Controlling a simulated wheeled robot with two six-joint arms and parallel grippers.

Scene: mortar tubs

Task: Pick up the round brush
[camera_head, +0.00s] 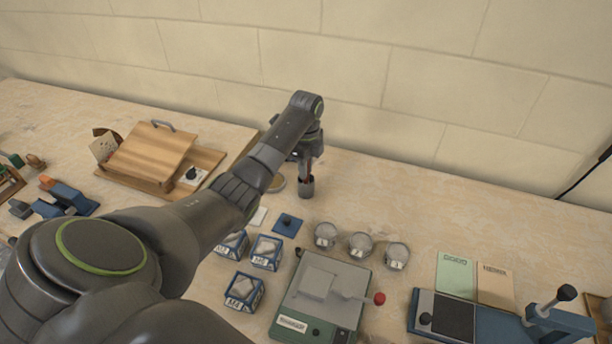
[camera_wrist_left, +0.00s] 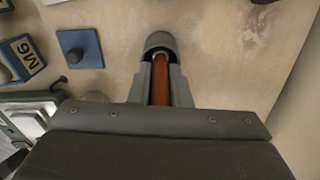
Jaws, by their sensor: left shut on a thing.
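The round brush shows as a reddish-brown handle (camera_wrist_left: 160,80) in the left wrist view. It lies between the two fingers of my left gripper (camera_wrist_left: 160,92), which is shut on it. The handle's far end meets a dark grey round cup (camera_wrist_left: 158,41); the bristles cannot be made out. In the head view, my left gripper (camera_head: 307,163) is above the dark cup (camera_head: 306,188), near the wall. A little of the red handle (camera_head: 308,174) shows between gripper and cup. I cannot tell whether the cup stands on the table. My right gripper is not in view.
A blue plate with a knob (camera_head: 287,224), blue labelled boxes (camera_head: 267,252) and glass jars (camera_head: 361,245) stand nearer. A grey-green device (camera_head: 322,295) is at the front. A wooden box (camera_head: 150,155) is left. The table right of the cup is clear.

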